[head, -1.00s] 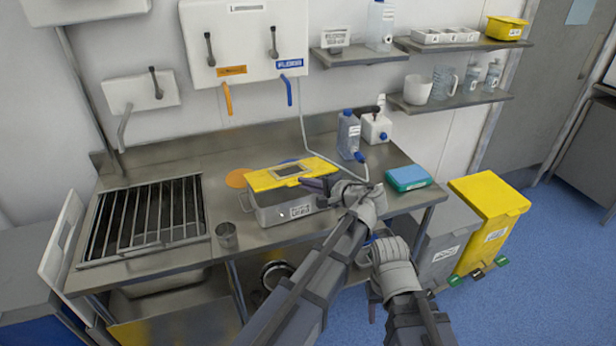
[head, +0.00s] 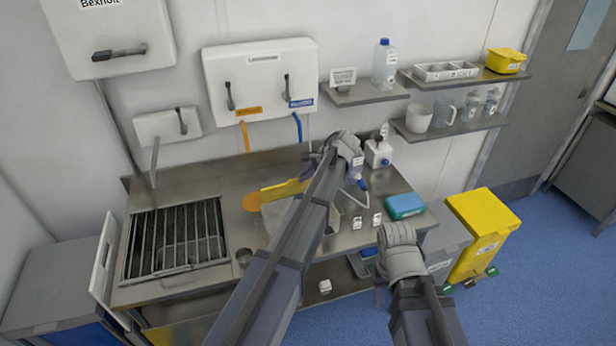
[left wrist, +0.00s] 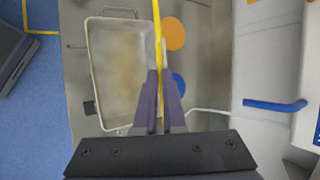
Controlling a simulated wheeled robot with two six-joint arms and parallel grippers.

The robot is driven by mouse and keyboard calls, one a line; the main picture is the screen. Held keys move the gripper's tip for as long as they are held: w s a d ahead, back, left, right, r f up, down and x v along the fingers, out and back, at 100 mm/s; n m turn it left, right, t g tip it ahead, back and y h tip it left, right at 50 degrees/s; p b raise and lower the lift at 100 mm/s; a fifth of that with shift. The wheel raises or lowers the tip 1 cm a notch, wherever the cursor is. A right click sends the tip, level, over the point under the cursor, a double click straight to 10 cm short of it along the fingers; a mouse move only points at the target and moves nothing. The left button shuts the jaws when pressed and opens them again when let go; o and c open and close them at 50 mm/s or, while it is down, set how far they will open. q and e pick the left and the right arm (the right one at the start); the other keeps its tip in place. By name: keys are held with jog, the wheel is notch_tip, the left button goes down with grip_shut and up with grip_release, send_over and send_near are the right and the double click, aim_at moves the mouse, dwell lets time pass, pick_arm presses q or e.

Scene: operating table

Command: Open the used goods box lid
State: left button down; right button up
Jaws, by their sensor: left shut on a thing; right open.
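The used goods box (head: 334,215) is a metal box on the steel worktop, mostly behind my left arm in the head view. In the left wrist view its open, empty-looking interior shows (left wrist: 118,70). Its yellow lid (head: 279,190) stands raised, seen edge-on in the left wrist view (left wrist: 156,22) along the box's right side. My left gripper (head: 308,172) is shut on the lid, its fingers on either side of the lid's edge in the wrist view (left wrist: 158,75). My right gripper (head: 379,292) is open in front of the worktop, its fingers mostly hidden below the wrist.
A blue box (head: 405,206) sits at the worktop's right end. A bottle and a white canister (head: 378,154) stand behind. A yellow bin (head: 483,225) stands on the floor at right.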

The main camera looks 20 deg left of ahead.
pick_arm(q)
jog(key=w+a+r+g+h+p, duration=0.1)
jog(key=w+a+r+p, duration=0.1)
jog(key=w+a, duration=0.4)
jog(key=shift+w+r+m+g+p, duration=0.35)
jog(key=shift+w+p, duration=0.2)
jog(key=shift+w, duration=0.25)
pick_arm(e)
jog(key=shift+r, duration=2.3)
pick_arm(q)
jog(key=c, duration=1)
grip_release()
